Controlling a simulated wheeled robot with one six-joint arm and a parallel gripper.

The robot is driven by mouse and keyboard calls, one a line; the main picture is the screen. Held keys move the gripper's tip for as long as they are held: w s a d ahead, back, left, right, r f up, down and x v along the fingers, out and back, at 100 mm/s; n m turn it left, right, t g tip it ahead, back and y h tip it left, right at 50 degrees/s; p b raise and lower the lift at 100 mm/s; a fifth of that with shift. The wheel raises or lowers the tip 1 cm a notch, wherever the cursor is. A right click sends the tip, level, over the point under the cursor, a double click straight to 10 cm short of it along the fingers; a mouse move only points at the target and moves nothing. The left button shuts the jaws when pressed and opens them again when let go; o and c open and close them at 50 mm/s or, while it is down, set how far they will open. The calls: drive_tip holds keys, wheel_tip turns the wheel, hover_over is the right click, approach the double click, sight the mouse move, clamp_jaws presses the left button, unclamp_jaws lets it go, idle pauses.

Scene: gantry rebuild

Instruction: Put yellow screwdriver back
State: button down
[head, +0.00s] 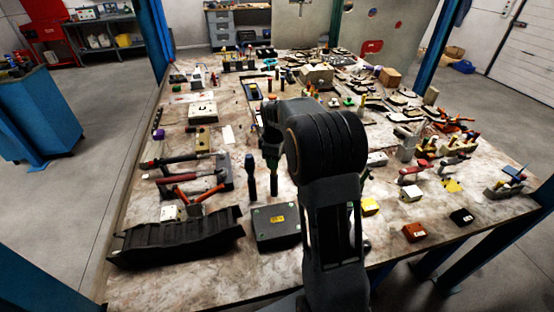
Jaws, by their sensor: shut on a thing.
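My gripper (271,143) points down over the near middle of the workbench, left of my dark arm. It is small and dark in this view, and my wrist covers part of it. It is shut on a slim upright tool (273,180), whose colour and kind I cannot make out. A dark-handled tool (250,176) stands upright just left of it. I cannot pick out the yellow screwdriver for certain. Several small upright tools with coloured handles stand in a rack (246,62) at the far edge.
The workbench (190,268) is crowded. A black ribbed tray (178,240) and a dark box with a yellow label (278,226) lie at the near side. Red-handled tools (188,176) lie to the left. Coloured-handled tools (432,147) stand at the right. Blue posts (156,40) rise at the corners.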

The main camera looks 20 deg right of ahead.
drive_tip(key=shift+s+a+f, duration=0.2)
drive_tip(key=shift+s+f, duration=0.05)
drive_tip(key=shift+f, duration=0.25)
drive_tip(key=c, duration=1.1)
unclamp_jaws()
drive_tip(key=o, duration=0.4)
drive_tip(key=shift+d, duration=0.1)
drive_tip(key=shift+r, duration=0.1)
wheel_tip(320, 180, up, 8)
drive_tip(key=p, duration=0.6)
drive_tip(key=shift+w+d+r, duration=0.1)
drive_tip(key=shift+r, duration=0.1)
drive_tip(key=shift+f, duration=0.1)
